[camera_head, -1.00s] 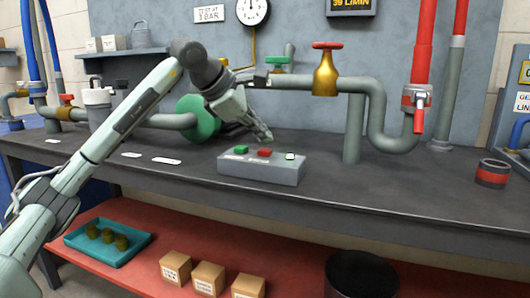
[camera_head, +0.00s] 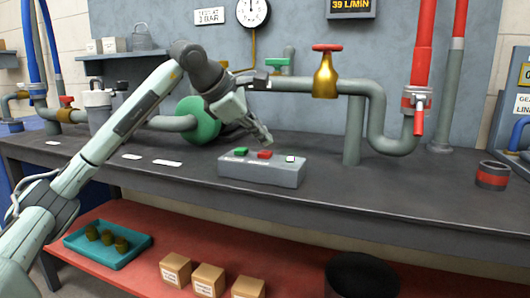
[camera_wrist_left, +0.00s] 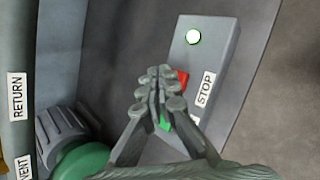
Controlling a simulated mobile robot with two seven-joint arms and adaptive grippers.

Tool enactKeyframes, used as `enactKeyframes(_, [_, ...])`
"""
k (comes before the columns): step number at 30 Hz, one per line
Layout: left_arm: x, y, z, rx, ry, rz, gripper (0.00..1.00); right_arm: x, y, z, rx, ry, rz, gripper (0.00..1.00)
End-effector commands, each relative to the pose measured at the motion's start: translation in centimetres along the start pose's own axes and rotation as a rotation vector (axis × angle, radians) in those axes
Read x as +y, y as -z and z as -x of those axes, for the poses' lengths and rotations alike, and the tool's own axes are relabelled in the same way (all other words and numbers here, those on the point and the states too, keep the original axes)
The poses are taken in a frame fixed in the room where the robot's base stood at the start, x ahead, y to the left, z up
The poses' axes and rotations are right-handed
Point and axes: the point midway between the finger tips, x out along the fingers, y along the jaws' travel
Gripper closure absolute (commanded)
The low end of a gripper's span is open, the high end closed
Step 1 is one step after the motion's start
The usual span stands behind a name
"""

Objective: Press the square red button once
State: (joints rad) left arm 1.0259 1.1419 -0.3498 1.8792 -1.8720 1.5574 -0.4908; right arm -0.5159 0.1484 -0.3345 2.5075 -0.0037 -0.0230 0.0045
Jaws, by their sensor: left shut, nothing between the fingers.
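The square red button (camera_head: 264,154) is in the middle of the grey control box (camera_head: 262,174) on the workbench, between a green button (camera_head: 241,151) and a white one (camera_head: 290,158). In the left wrist view the red button (camera_wrist_left: 183,78) is partly hidden behind my fingers, beside a label reading STOP (camera_wrist_left: 206,89). My left gripper (camera_head: 268,142) is shut and empty, its fingertips just above the red button. Whether the tips touch it, I cannot tell. My right gripper is in neither view.
A green wheel (camera_head: 199,119) and grey pipe stand behind my left gripper. A brass valve with a red handle (camera_head: 325,75) rises behind the box. A black and red cylinder (camera_head: 492,175) stands far right.

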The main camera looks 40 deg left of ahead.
Motion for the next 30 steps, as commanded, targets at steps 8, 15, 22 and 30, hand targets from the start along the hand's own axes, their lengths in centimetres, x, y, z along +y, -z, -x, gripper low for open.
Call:
enactKeyframes(8, [0.0,-0.01,0.0,0.0,0.0,0.0,1.0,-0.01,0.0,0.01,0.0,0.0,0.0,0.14])
enactKeyframes(15, [-0.19,0.19,-0.25,0.001,0.0,0.0,1.0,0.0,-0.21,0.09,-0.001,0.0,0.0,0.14])
enactKeyframes(22, [-0.45,0.43,-0.62,-0.001,0.0,0.0,1.0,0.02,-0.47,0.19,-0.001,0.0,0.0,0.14])
enactKeyframes(30, [-0.44,0.43,-0.61,0.0,0.0,0.0,1.0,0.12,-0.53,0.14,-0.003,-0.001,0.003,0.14])
